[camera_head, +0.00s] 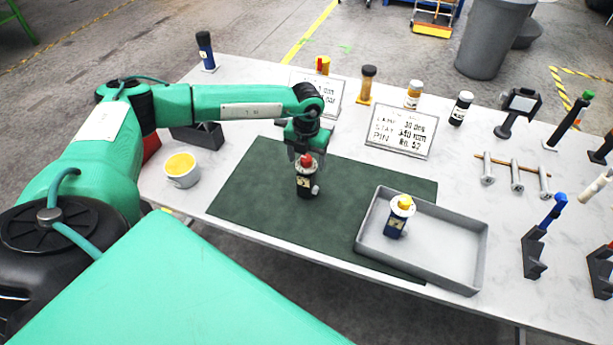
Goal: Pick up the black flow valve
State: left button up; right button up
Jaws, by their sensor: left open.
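The black flow valve (304,184) stands upright on the dark green mat (259,198), with a red knob on top and a pale round part at its lower right side. My left gripper (306,155) hangs straight above it, pointing down, with its fingers open around or just beside the red top. I cannot tell whether the fingers touch it. A second valve, dark blue with a yellow knob (397,219), stands in the grey tray (465,278) to the right. My right gripper is out of view.
Two sign plates (401,135) stand behind the mat. A white cup with yellow contents (181,169) and a dark bin (198,134) sit at the left. Bottles, metal pins (516,175) and tool stands (535,250) fill the back and right. The mat's left part is clear.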

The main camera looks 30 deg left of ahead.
aim_at(306, 177)
pick_arm(q)
jog(key=shift+a+f+p, duration=0.1)
jog(key=shift+f+p, duration=0.25)
jog(key=shift+f, duration=1.05)
jog(key=shift+c, duration=0.4)
jog(key=c, duration=1.4)
jog(key=shift+w, duration=0.1)
grip_shut()
jog(key=shift+r, duration=0.1)
